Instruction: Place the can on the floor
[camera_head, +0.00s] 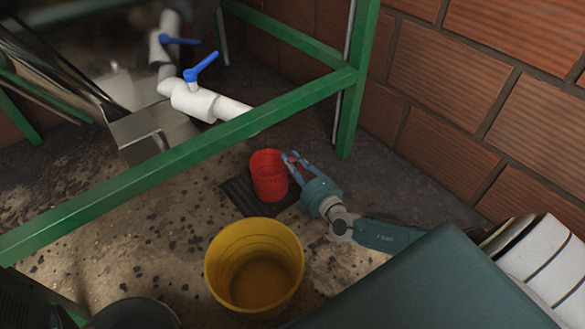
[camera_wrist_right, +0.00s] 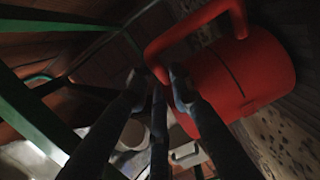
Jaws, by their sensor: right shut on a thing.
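The red can (camera_head: 268,176) is upright in the head view, over a dark grate (camera_head: 238,192) in the floor (camera_head: 180,235). I cannot tell whether its base touches down. My right gripper (camera_head: 293,163) is at the can's right side. In the right wrist view the can (camera_wrist_right: 240,75) fills the upper right, and its red handle (camera_wrist_right: 185,32) reaches down to the fingertips. My right gripper (camera_wrist_right: 160,77) is shut on that handle. My left gripper is not in view.
A yellow bucket (camera_head: 255,265) stands in front of the can. A green frame rail (camera_head: 190,160) crosses behind, with a post (camera_head: 358,80) at the right. White pipes (camera_head: 205,102) with blue valve handles (camera_head: 200,68) lie beyond. A brick wall (camera_head: 455,110) closes the right side.

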